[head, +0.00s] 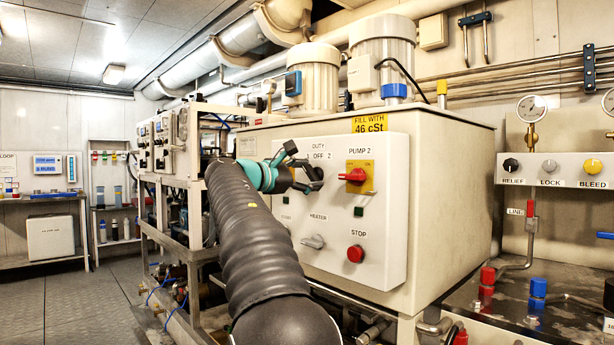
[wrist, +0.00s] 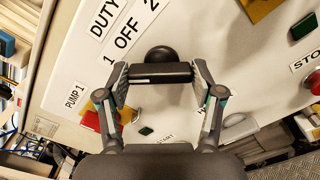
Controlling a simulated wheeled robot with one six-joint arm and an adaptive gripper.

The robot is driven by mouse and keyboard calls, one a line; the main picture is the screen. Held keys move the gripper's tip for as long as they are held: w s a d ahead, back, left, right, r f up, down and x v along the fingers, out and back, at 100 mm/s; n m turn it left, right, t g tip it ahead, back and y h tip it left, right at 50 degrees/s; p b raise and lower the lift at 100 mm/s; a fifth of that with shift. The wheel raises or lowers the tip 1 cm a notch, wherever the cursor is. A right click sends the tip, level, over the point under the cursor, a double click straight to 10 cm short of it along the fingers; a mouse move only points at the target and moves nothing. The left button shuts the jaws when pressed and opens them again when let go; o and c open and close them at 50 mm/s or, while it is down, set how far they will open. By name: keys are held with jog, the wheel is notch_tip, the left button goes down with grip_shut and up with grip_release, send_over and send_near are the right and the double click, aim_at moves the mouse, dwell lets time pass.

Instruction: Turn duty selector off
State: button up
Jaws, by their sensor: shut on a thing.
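The duty selector is a black knob (head: 317,174) on the white control panel, under the labels "DUTY" and "1 OFF 2". In the wrist view, its black bar handle (wrist: 160,73) lies level across the picture, with a dark dome behind it. The bar's left end lies toward the printed "1" rather than "OFF" (wrist: 126,35); which end is the pointer is unclear. My gripper (head: 303,172) is at the knob. In the wrist view, its two fingers (wrist: 160,80) are shut on the bar from both ends. In the head view, the fingers partly cover the knob.
On the same panel are the red pump 2 switch (head: 356,175) on a yellow plate, the grey heater knob (head: 313,241) and the red stop button (head: 356,253). The red pump 1 switch (wrist: 92,120) shows by my left finger. My arm hides the panel's lower left.

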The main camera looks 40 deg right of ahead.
jog(key=m, duration=0.4)
jog(key=shift+m, duration=0.3)
jog(key=shift+s+m+b, duration=0.1)
jog(key=shift+m+b, duration=0.6)
jog(key=shift+m, duration=1.3)
jog(key=o, duration=1.1)
jog(key=shift+o, duration=0.2)
jog(key=a, duration=1.2)
jog(key=shift+s, duration=0.45)
